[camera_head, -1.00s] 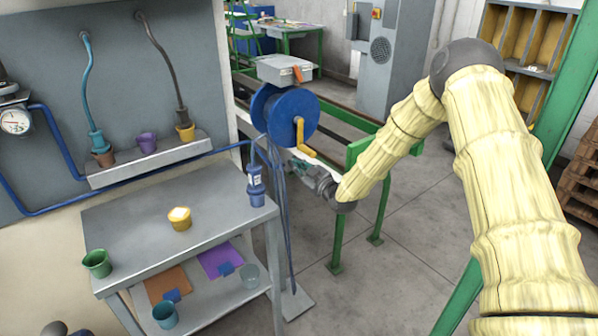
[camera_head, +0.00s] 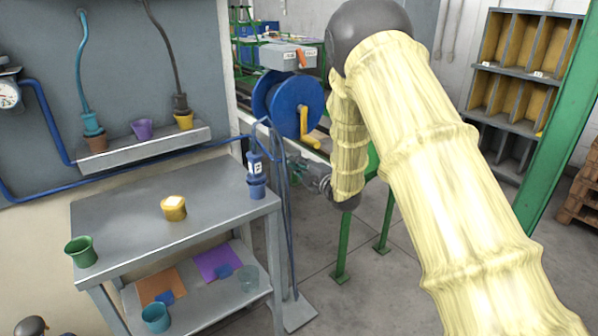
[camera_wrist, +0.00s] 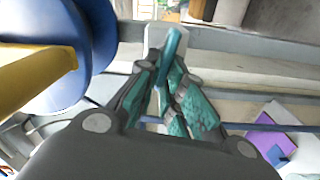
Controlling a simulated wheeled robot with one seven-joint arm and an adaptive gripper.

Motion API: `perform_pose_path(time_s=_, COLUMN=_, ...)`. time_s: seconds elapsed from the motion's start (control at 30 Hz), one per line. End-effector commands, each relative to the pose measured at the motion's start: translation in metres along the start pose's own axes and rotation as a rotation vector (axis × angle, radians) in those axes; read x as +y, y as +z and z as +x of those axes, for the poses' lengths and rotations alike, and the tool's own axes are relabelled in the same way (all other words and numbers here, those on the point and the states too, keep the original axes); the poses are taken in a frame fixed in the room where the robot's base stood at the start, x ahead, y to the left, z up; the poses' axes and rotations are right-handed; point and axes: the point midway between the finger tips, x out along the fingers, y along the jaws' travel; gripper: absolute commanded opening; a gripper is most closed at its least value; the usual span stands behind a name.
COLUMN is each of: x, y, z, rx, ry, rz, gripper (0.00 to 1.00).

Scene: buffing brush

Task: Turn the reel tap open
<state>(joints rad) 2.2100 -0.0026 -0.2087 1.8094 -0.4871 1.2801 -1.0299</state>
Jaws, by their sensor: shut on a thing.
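My gripper (camera_head: 298,166) is beside the upright post to the right of the grey table, just below the blue hose reel (camera_head: 292,102). In the wrist view its teal-padded fingers (camera_wrist: 172,88) are closed around a narrow teal bar (camera_wrist: 173,48), which looks like the reel tap's lever. The bar stands against a pale post (camera_wrist: 181,36). The fingers hide its lower end, and the tap's body cannot be made out. The reel with its yellow crank (camera_head: 309,130) also shows at the left of the wrist view (camera_wrist: 60,60).
The grey table (camera_head: 130,205) bears a green cup (camera_head: 81,252), a yellow cup (camera_head: 174,209) and a blue bottle-like fitting (camera_head: 256,175). Blue hoses run beside the post. A green-legged frame (camera_head: 344,245) stands right of it.

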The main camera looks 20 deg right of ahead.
Motion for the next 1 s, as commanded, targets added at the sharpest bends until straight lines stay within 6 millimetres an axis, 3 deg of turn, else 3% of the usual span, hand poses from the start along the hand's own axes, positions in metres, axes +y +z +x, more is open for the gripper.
perform_pose_path(time_s=0.33, x=-0.0013, y=-0.0028, z=0.0035, rx=0.007, ry=0.008, rz=-0.178, gripper=0.00)
perform_pose_path(time_s=0.97, x=-0.0001, y=-0.0024, z=0.0032, rx=0.006, ry=0.008, rz=-0.220, gripper=0.00)
perform_pose_path(time_s=1.0, x=-0.0001, y=-0.0023, z=0.0032, rx=0.006, ry=0.008, rz=-0.220, gripper=0.15)
